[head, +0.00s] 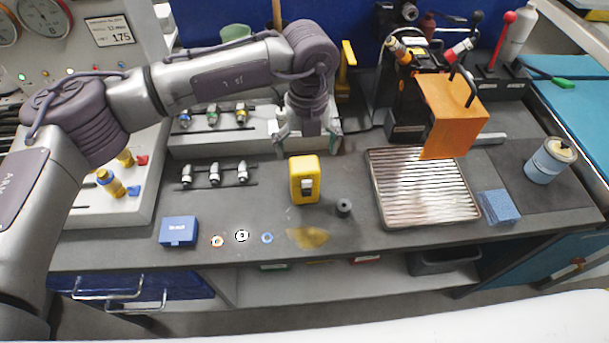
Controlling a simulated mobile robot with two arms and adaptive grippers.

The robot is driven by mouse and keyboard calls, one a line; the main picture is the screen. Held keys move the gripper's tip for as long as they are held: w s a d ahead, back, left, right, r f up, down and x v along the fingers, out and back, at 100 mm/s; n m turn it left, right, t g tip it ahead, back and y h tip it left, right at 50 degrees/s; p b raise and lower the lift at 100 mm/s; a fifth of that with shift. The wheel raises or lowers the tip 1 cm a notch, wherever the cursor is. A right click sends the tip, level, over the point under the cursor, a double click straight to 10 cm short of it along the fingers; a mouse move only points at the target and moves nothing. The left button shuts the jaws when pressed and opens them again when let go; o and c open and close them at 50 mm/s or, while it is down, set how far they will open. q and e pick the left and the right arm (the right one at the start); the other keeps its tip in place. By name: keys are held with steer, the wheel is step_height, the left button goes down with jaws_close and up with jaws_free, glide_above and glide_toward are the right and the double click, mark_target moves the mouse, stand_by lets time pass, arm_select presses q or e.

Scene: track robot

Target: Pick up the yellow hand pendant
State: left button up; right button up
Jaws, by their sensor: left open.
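A yellow block-shaped thing with a dark and white patch on its front, which looks like the hand pendant (304,186), stands on the dark bench top near the middle. My left gripper (308,142) points down just behind it in the picture. Its two fingers are spread apart and nothing shows between them. The gripper looks apart from the pendant, but its exact height above the bench is hard to tell. My right gripper is not in view.
A dark cylinder (344,207) stands close right of the pendant, then a ribbed metal tray (377,188) and an orange-plated machine (453,110). Small fittings (214,173) stand to the left. A blue box (178,231) and small rings (242,236) lie near the front edge.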

mark_target(304, 164)
arm_select(q)
step_height(304, 164, down, 3)
steer(key=shift+r, duration=0.1)
steer(key=shift+f+p, duration=0.25)
steer(key=shift+p, duration=0.25)
steer(key=f, duration=0.1)
steer(key=f+p, duration=0.2)
steer(key=shift+a+f, duration=0.25)
steer(key=shift+f, duration=0.65)
steer(key=c, duration=1.4)
steer(key=shift+c, duration=0.2)
steer(key=shift+r, duration=0.1)
